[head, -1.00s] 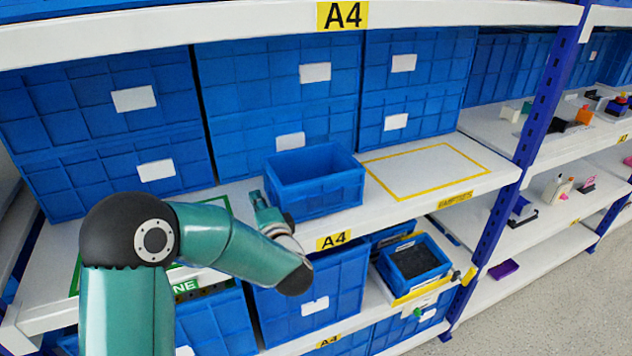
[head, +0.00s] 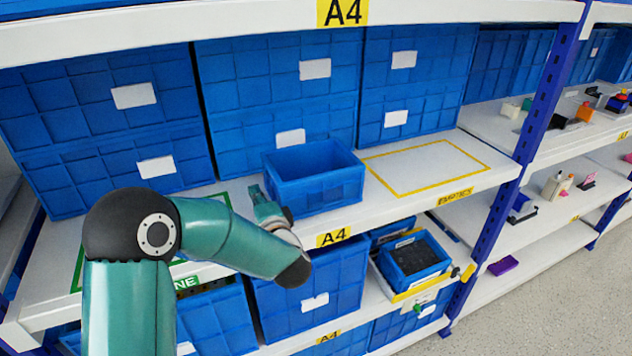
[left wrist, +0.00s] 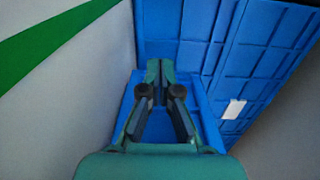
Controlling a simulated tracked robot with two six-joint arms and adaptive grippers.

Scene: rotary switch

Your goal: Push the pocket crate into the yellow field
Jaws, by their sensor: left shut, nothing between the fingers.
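The pocket crate (head: 315,188) is a small open blue crate, upright and seemingly empty, on the white shelf marked A4. The yellow field (head: 426,169) is a bare yellow-outlined rectangle on the same shelf, just right of the crate. My left gripper (head: 257,192) is at the crate's left side, shut and empty. In the left wrist view its fingertips (left wrist: 160,68) point at a blue wall of the crate (left wrist: 208,118). I cannot tell whether they touch it. My right gripper is in neither view.
Large blue bins (head: 278,95) stand behind the crate. A green-outlined field (head: 222,199) lies to the left, partly hidden by my arm. A blue upright (head: 508,190) bounds the bay on the right. A smaller crate (head: 413,258) sits on the shelf below.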

